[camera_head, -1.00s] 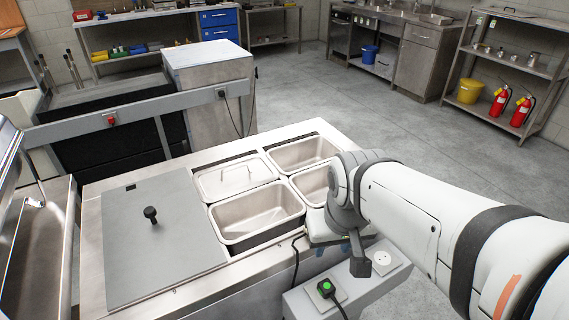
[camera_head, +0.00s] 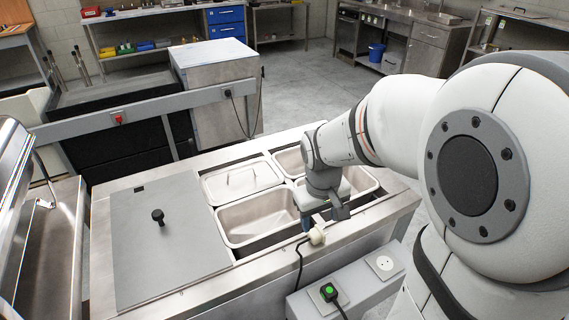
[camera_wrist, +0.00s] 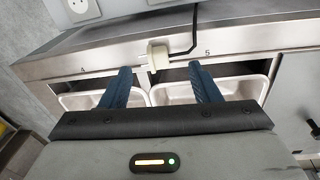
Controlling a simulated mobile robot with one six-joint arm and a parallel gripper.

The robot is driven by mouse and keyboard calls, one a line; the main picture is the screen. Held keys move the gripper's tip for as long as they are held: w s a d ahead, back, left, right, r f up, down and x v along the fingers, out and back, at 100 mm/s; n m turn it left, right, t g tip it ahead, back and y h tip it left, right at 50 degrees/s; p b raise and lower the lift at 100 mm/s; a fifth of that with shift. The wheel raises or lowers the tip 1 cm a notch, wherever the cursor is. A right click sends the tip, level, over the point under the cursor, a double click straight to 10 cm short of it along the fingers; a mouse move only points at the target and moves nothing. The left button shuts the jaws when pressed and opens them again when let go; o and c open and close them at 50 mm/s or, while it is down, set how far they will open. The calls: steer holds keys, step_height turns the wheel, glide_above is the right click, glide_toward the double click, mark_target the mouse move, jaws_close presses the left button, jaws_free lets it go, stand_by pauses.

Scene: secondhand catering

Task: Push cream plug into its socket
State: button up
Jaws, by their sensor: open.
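The cream plug (camera_head: 317,236) lies at the front rim of the steel counter, with a black cord running from it. It also shows in the wrist view (camera_wrist: 158,57), ahead of and between my two blue fingers. My gripper (camera_wrist: 160,69) is open, and nothing shows between its fingers. In the head view my gripper (camera_head: 312,222) is beside the plug, partly hidden by its own wrist. A white socket (camera_head: 384,264) with nothing in it is on the grey box in front of the counter. It shows at the top left of the wrist view (camera_wrist: 82,8).
A black plug with a green light (camera_head: 328,292) sits in the other outlet on the grey box. Steel pans (camera_head: 258,217) are sunk in the counter behind the plug. A grey lid with a black knob (camera_head: 157,216) covers the counter's left part.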

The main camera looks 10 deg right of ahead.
mark_target(316, 233)
steer(key=shift+n+g, duration=0.3)
steer(key=shift+n, duration=0.2)
steer(key=w+f, duration=0.1)
steer(key=w, duration=0.1)
steer(key=w+a+f, duration=0.1)
steer(key=w+f, duration=0.1)
steer(key=shift+p, duration=0.4)
steer(key=shift+s, duration=0.1)
steer(key=shift+s+d+f, duration=0.1)
steer(key=shift+d+f, duration=0.15)
steer(key=shift+f, duration=1.05)
steer(key=shift+w+d+f, duration=0.1)
steer(key=shift+d+f, duration=0.15)
steer(key=shift+f, duration=1)
steer(key=shift+s+d+f, duration=0.1)
steer(key=shift+d+f, duration=0.15)
steer(key=shift+f, duration=1.05)
steer(key=shift+c, duration=0.6)
steer(key=c, duration=0.9)
